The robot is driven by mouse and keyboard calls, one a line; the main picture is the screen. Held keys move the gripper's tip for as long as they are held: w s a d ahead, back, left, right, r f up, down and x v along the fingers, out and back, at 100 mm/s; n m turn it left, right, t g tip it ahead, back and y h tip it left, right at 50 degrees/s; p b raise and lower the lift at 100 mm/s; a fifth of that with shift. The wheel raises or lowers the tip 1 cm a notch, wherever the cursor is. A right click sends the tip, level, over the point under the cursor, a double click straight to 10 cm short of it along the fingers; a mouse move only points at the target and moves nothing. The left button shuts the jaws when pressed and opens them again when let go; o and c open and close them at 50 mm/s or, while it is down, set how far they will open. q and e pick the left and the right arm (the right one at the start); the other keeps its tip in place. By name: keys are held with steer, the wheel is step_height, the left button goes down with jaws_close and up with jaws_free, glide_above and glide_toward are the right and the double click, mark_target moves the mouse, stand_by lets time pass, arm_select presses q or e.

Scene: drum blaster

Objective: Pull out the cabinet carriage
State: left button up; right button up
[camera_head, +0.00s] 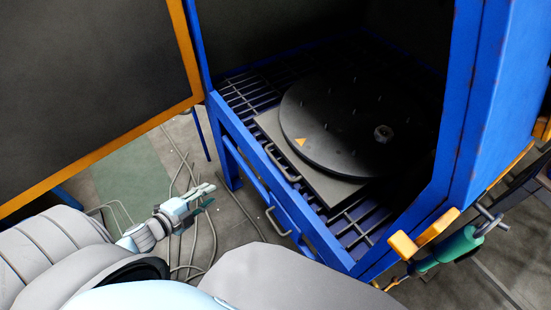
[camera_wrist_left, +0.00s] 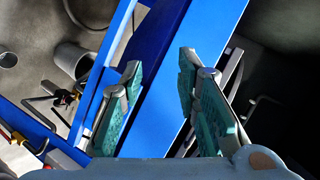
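The cabinet carriage is a dark round turntable (camera_head: 335,120) on a flat grey plate (camera_head: 335,190), inside the open blue cabinet on its slatted floor. A bent metal handle (camera_head: 281,164) sits at the plate's front edge. My left gripper (camera_head: 208,196) is in front of the cabinet, left of and apart from this handle. In the left wrist view its two green-padded fingers (camera_wrist_left: 155,95) are spread with nothing held between them. A blue beam (camera_wrist_left: 170,65) shows beyond them.
The cabinet door (camera_head: 90,85), dark with an orange edge, stands open at the left. A lower grey handle (camera_head: 277,223) is on the blue front below the carriage. Cables (camera_head: 180,235) lie on the floor.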

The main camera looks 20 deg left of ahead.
mark_target(273, 171)
arm_select(q)
steer(key=w+d+r+m+h, duration=0.3)
steer(key=d+r+m+h, duration=0.3)
steer(key=d+r+m, duration=0.4)
steer(key=shift+n, duration=0.9)
steer(key=x, duration=0.4)
steer(key=r+x, duration=0.1)
steer(key=x, duration=0.3)
steer(key=w+a+x, duration=0.1)
steer(key=x, duration=0.3)
steer(key=shift+w+r, duration=0.1)
steer(key=shift+r, duration=0.05)
jaws_close()
